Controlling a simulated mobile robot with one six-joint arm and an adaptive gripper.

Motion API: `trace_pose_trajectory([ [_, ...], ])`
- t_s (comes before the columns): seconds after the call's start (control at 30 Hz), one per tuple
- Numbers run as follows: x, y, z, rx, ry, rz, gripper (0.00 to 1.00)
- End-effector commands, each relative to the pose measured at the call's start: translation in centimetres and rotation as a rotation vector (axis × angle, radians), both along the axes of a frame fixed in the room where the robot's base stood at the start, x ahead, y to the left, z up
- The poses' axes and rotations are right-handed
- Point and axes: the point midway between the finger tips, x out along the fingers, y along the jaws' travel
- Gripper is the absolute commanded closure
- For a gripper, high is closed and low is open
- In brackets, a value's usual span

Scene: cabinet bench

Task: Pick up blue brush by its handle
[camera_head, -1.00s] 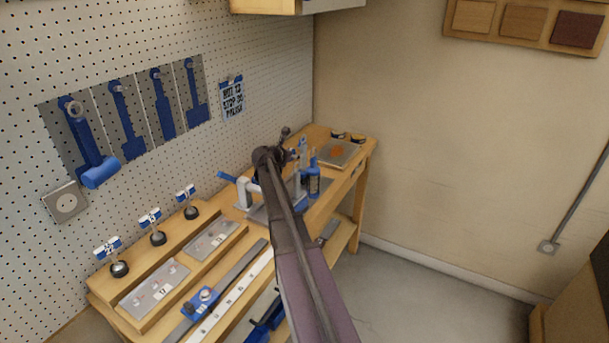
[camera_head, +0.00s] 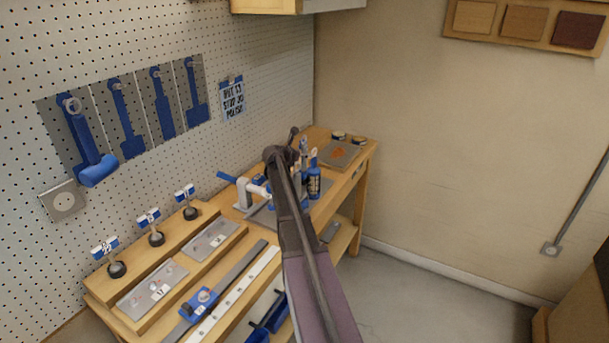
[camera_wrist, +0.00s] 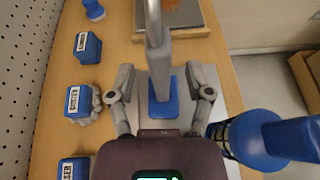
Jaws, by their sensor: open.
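In the wrist view, a blue piece with a grey upright shaft, which looks like the blue brush (camera_wrist: 163,108), stands between the two fingers of my gripper (camera_wrist: 161,82). The fingers are open, one on each side, with visible gaps. I cannot tell whether they are level with its handle. In the head view, my arm partly hides this spot; a grey and blue upright (camera_head: 304,148) shows just beyond my wrist.
Labelled blue blocks (camera_wrist: 83,101) line the left, near the pegboard (camera_wrist: 22,90). A board with an orange patch (camera_head: 340,154) lies at the bench's far end.

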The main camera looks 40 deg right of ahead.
Motion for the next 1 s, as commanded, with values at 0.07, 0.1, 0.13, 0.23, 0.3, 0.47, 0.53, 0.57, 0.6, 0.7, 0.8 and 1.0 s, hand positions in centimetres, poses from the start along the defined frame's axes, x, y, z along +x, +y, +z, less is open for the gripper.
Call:
trace_pose_trajectory([
  [0.07, 0.4, -0.8, -0.5, 0.000, 0.000, 0.000, 0.34],
  [0.1, 0.4, -1.1, -0.6, -0.001, -0.001, 0.001, 0.34],
  [0.13, 0.5, -1.3, -0.6, -0.001, -0.001, 0.001, 0.34],
  [0.23, 0.5, -1.5, -0.7, -0.001, -0.001, 0.002, 0.34],
  [0.3, 0.5, -1.5, -0.6, -0.001, -0.001, 0.002, 0.34],
  [0.47, 0.4, -1.5, -0.6, -0.001, -0.001, 0.002, 0.34],
  [0.53, 0.4, -1.5, -0.6, -0.001, -0.001, 0.002, 0.34],
  [0.57, 0.4, -1.5, -0.6, -0.001, -0.001, 0.002, 0.34],
  [0.6, 0.4, -1.5, -0.6, -0.001, -0.001, 0.001, 0.34],
  [0.7, 0.3, -1.6, -0.6, -0.001, 0.000, 0.000, 0.34],
  [0.8, 0.3, -1.6, -0.6, -0.001, 0.000, 0.000, 0.49],
  [1.0, 0.4, -1.6, -0.6, -0.001, 0.000, 0.000, 1.00],
])
